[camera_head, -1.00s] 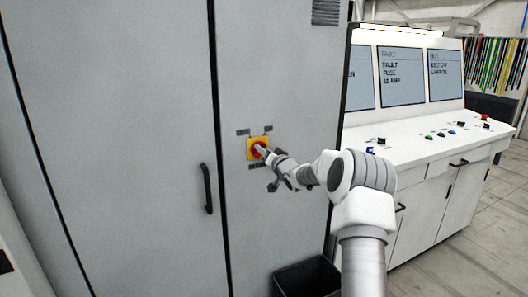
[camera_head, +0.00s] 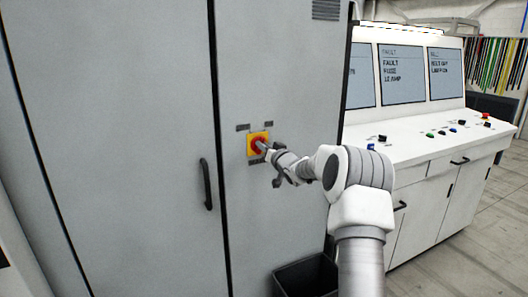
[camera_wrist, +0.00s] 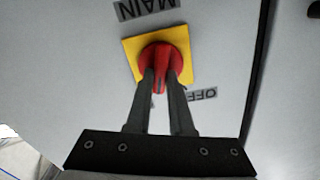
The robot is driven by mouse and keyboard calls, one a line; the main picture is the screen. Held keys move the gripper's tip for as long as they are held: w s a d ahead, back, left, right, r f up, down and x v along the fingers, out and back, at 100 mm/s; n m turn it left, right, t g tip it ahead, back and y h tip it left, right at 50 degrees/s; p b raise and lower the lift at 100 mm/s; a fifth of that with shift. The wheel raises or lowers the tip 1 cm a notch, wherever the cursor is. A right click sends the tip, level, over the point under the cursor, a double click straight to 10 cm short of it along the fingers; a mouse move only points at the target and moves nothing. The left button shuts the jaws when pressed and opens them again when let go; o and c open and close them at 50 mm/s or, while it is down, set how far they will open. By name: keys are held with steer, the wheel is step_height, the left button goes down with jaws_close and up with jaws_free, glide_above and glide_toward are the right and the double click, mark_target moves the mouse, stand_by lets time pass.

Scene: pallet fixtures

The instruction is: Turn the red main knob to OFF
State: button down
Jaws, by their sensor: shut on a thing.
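The red main knob (camera_wrist: 162,60) sits on a yellow square plate (camera_wrist: 131,46) on the grey cabinet door. It also shows in the head view (camera_head: 257,145), partly covered by my gripper (camera_head: 263,146). In the wrist view, the two fingers of my gripper (camera_wrist: 162,82) are shut on the knob's handle, one on each side. A MAIN label (camera_wrist: 146,8) and an OFF label (camera_wrist: 203,95) are beside the plate, upside down in this view.
A black door handle (camera_head: 206,184) is left of the knob. A dark bin (camera_head: 306,275) stands below my arm. A white control desk (camera_head: 420,140) with screens and buttons is at the right. The cabinet face around the plate is mostly flat and clear.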

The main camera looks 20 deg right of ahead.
steer(key=shift+a+f+n+b, duration=0.1)
steer(key=shift+a+n+b, duration=0.1)
steer(key=shift+n+b, duration=1.85)
steer(key=shift+a+n+b, duration=0.15)
steer(key=shift+n+b, duration=1.15)
steer(key=shift+n, duration=1.35)
steer(key=c, duration=0.8)
jaws_free()
steer(key=s+b, duration=0.2)
steer(key=s, duration=1.5)
steer(key=shift+s+d, duration=0.25)
steer(key=shift+d, duration=0.05)
